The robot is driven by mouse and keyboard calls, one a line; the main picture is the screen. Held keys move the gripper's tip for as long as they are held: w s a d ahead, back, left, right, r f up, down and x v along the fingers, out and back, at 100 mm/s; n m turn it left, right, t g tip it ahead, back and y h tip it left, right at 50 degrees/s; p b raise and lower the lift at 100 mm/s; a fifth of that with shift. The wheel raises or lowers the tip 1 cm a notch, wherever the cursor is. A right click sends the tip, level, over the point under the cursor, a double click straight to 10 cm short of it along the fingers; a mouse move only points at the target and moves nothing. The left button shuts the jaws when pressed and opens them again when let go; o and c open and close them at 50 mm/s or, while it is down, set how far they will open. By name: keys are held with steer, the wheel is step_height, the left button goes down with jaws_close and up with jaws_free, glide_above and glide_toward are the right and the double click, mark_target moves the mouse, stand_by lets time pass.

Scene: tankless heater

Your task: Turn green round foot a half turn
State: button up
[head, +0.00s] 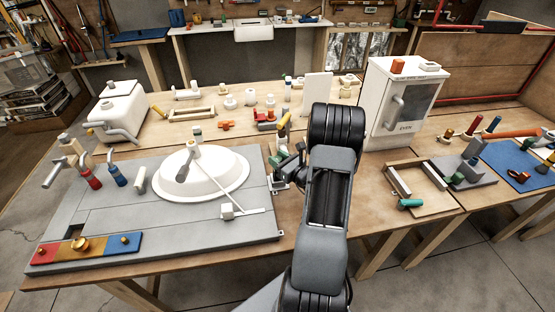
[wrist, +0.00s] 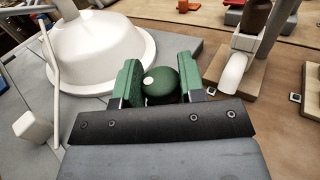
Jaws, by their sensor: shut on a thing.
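The green round foot (wrist: 160,88) is a dark green rounded knob with a pale dot on its top. It sits between the two green fingers of my gripper (wrist: 161,77) in the wrist view, one on each side. My gripper is shut on it. In the head view my gripper (head: 284,164) is at the right edge of the grey board, left of my arm. There the foot cannot be told apart from the green fingers. The underside of the foot is hidden behind my gripper's black plate.
A white basin (head: 200,178) lies on the grey board (head: 190,237), left of my gripper. A white heater box (head: 401,105) stands at the back right. A wooden block with a white fitting (wrist: 235,72) is right of my fingers. Wooden tabletop shows between them.

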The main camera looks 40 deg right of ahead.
steer(key=shift+a, duration=0.1)
steer(key=shift+c, duration=1.1)
steer(key=shift+n+y, duration=0.3)
steer(key=shift+y, duration=0.1)
steer(key=n+g+y+b, duration=0.1)
steer(key=n+y, duration=0.1)
steer(key=y, duration=0.1)
steer(key=shift+f+b, duration=0.1)
steer(key=shift+b, duration=0.2)
steer(key=n+g+y, duration=0.1)
steer(key=y, duration=0.1)
steer(key=n+g+y+b, duration=0.1)
steer(key=n+y, duration=0.1)
steer(key=y, duration=0.1)
steer(key=shift+d+n+g, duration=0.2)
steer(key=shift+n+g, duration=0.1)
steer(key=shift+g, duration=0.1)
steer(key=n+g+y+b, duration=0.1)
steer(key=n+g+y, duration=0.2)
steer(key=g, duration=0.1)
steer(key=shift+w+n+y, duration=0.1)
steer(key=shift+n+y, duration=0.2)
steer(key=shift+n+g+y, duration=0.6)
steer(key=shift+n+g, duration=0.3)
steer(key=shift+g, duration=0.45)
steer(key=shift+n+g+y, duration=0.6)
steer(key=shift+n+g, duration=0.3)
steer(key=shift+g, duration=0.75)
